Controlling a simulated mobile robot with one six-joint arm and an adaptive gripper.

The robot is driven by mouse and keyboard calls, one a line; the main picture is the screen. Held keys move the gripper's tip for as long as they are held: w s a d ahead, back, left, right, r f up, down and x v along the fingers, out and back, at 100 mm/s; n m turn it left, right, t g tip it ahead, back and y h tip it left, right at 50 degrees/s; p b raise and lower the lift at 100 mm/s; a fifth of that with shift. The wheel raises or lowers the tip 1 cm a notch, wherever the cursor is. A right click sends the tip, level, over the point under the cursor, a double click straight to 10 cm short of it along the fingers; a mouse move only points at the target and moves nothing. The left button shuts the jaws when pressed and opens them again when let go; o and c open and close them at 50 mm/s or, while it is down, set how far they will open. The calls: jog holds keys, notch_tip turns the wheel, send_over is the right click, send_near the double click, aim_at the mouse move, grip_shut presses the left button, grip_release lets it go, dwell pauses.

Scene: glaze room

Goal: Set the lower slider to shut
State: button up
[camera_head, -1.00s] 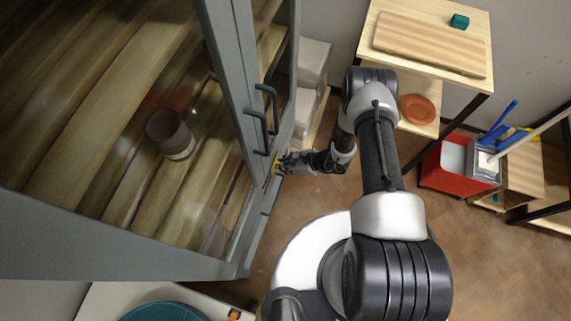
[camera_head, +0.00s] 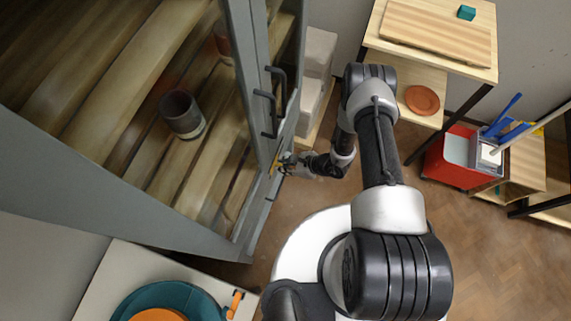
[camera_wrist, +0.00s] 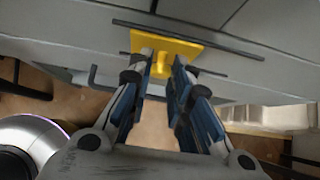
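The yellow slider (camera_wrist: 178,48) is a flat plate with a tab, set between two dark rails on the grey cabinet front in the wrist view. In the head view it is a small yellow patch (camera_head: 274,164) low on the cabinet door edge, partly hidden by my gripper. My gripper (camera_wrist: 164,68) is at the slider, with its two blue-padded fingers apart on either side of the tab. A gap seems to show between the fingers, and firm contact cannot be made out. I see only this one slider; its marked positions are not readable.
The grey cabinet (camera_head: 252,75) has dark bar handles (camera_head: 278,90) above my gripper and a cup (camera_head: 182,114) inside behind glass. A shelf unit (camera_head: 440,45), a red bin (camera_head: 450,160) and a teal round container (camera_head: 200,300) stand around. Open floor lies right of my arm.

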jog(key=o, duration=0.4)
jog(key=shift+s+a, duration=0.15)
jog(key=shift+s, duration=0.2)
jog(key=shift+o, duration=0.4)
jog(key=shift+w, duration=0.1)
jog(key=v, duration=1.2)
